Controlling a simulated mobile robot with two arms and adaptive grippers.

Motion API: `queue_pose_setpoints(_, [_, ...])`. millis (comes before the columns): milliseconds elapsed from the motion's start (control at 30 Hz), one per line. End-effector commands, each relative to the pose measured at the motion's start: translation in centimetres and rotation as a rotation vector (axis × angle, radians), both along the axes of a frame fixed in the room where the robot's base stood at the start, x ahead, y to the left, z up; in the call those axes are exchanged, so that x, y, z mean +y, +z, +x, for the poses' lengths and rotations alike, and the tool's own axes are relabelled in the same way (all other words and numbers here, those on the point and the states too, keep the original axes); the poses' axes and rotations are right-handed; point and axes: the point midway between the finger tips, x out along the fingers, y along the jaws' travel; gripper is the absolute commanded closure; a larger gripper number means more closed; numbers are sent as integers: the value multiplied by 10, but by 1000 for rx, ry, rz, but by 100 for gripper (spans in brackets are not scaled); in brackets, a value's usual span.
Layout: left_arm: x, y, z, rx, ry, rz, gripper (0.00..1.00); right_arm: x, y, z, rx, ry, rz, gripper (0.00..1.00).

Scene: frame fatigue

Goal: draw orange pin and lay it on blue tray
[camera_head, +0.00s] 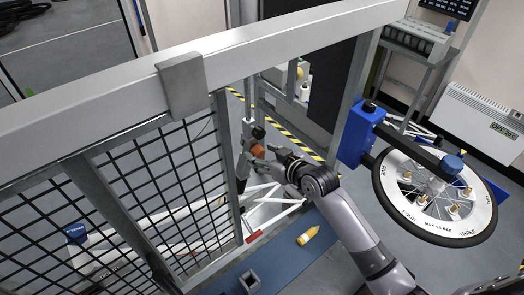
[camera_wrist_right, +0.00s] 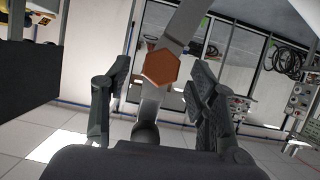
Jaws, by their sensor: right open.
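The orange pin shows as an orange hexagonal head (camera_wrist_right: 162,68) between the spread fingers of my right gripper (camera_wrist_right: 158,82) in the right wrist view. It sits against a grey metal bar, and no finger visibly grips it. In the head view, the orange head (camera_head: 258,152) is on the upright beside the mesh guard, just left of my right gripper (camera_head: 269,156), which is open. The pin's shaft is hidden. My left gripper is not in view.
A mesh guard (camera_head: 150,180) with a thick grey rail (camera_head: 250,52) stands left of my right arm. A spoked wheel (camera_head: 436,190) on a blue stand is at right.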

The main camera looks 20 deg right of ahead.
Motion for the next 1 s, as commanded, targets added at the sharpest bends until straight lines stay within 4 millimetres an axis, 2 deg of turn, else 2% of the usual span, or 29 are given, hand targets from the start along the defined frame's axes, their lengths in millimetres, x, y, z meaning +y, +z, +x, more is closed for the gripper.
queue_pose_setpoints(400, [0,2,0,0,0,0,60,3,-3,7,1,0,0,46])
queue_pose_setpoints(1000, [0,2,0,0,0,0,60,2,-3,6,1,0,0,86])
